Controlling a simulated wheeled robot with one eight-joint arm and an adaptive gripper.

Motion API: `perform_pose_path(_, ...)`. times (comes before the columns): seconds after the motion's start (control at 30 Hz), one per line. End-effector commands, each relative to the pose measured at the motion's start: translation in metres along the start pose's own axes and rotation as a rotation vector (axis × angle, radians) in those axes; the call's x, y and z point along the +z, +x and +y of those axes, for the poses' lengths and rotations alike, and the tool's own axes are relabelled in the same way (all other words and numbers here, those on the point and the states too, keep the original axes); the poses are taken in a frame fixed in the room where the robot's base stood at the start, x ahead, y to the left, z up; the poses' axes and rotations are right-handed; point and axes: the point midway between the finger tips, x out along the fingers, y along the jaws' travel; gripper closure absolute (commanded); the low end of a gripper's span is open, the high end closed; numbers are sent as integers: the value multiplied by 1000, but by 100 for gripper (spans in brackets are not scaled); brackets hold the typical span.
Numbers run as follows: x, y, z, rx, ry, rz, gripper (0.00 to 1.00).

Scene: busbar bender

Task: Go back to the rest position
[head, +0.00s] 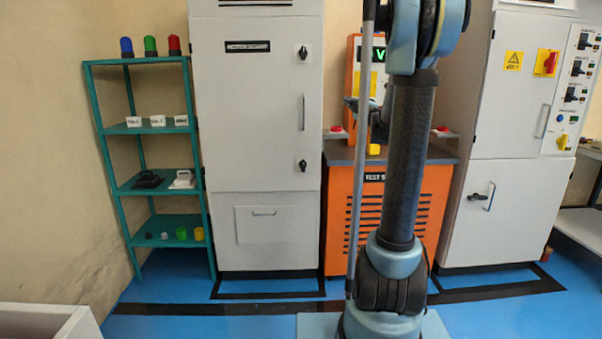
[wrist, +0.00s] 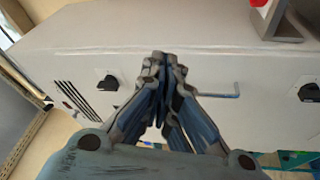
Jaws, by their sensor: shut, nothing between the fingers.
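My gripper (wrist: 160,62) shows in the wrist view with its fingers together and nothing between them. Behind it is a pale cabinet face with a metal handle (wrist: 218,94) and black knobs (wrist: 108,83).
A teal shelf (head: 134,190) with lamps, boxes and small parts stands at the left. Next to it is a tall grey cabinet (head: 250,120). Another grey cabinet (head: 505,150) with switches stands at the right. Blue floor (head: 480,315) with black lines lies in front.

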Motion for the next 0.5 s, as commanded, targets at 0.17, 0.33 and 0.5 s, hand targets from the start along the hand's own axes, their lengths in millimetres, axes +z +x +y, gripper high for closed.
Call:
perform_pose_path(0.17,14,-41,17,52,143,-218,100)
perform_pose_path(0.33,31,-91,12,65,292,-427,100)
perform_pose_path(0.5,41,-151,-13,44,449,-632,100)
